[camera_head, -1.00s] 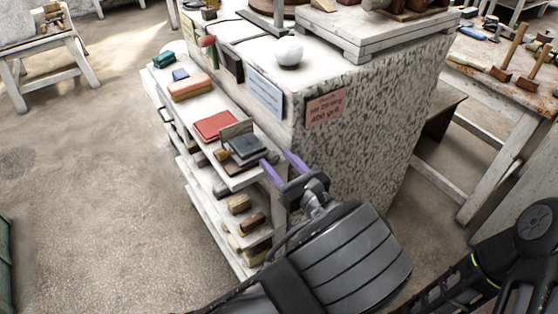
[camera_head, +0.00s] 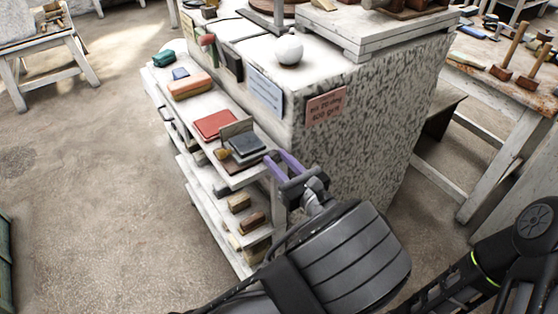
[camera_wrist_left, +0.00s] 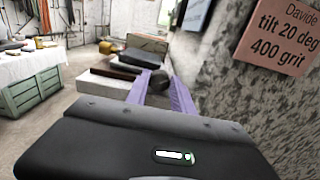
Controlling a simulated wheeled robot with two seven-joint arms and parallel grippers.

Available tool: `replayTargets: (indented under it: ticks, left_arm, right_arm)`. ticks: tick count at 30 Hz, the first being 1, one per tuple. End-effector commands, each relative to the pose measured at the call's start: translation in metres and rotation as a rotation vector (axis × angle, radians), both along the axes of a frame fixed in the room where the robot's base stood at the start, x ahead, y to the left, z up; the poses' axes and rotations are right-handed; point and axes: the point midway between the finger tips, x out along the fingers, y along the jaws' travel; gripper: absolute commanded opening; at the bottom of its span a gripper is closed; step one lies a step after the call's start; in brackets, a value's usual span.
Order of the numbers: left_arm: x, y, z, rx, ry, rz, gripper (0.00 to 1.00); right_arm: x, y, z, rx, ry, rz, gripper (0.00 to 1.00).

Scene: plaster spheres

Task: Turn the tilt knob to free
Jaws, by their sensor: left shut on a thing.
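My left gripper (camera_head: 280,158) reaches the near end of the shelf unit beside the speckled block. Its purple fingers also show in the left wrist view (camera_wrist_left: 162,88). They are shut on a dark rounded knob (camera_wrist_left: 160,82), which sits between the fingertips. The knob's markings cannot be read, and the fingers hide it in the head view. A pink note (camera_wrist_left: 281,37) on the block reads "Davide, tilt 20 deg, 400 grit". My right arm shows at the lower right of the head view, but its gripper is not seen.
The upper shelf holds a red pad (camera_head: 213,124), a dark grey block (camera_head: 246,145) and an orange block (camera_head: 189,87). A white sphere (camera_head: 289,50) rests on the block top. A workbench with mallets (camera_head: 506,62) stands at the right. The floor at the left is open.

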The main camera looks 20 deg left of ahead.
Motion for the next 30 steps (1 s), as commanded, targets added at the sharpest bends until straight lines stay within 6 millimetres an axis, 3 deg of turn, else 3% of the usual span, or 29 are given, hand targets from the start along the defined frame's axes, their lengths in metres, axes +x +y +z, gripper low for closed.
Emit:
replayTargets:
  ticks: [12, 19, 20, 27, 30]
  left_arm:
    - [0.0, 0.0, -0.001, -0.157, -0.187, -0.001, 0.0]
    - [-0.001, 0.0, 0.0, -0.16, -0.191, -0.001, 0.0]
    - [-0.001, 0.0, 0.0, -0.16, -0.191, -0.001, 0.29]
    - [-0.001, 0.0, 0.0, -0.159, -0.19, -0.001, 0.49]
    - [-0.001, 0.0, 0.0, -0.158, -0.191, 0.0, 0.5]
  right_arm:
    - [0.0, 0.0, -0.012, 0.0, -0.001, 0.0, 0.0]
    - [0.0, 0.0, -0.011, 0.0, -0.001, 0.0, 0.0]
    - [0.0, 0.0, -0.011, 0.0, -0.001, 0.0, 0.0]
    - [0.0, 0.0, -0.011, 0.0, -0.001, 0.0, 0.0]
    - [0.0, 0.0, -0.011, 0.0, -0.001, 0.0, 0.0]
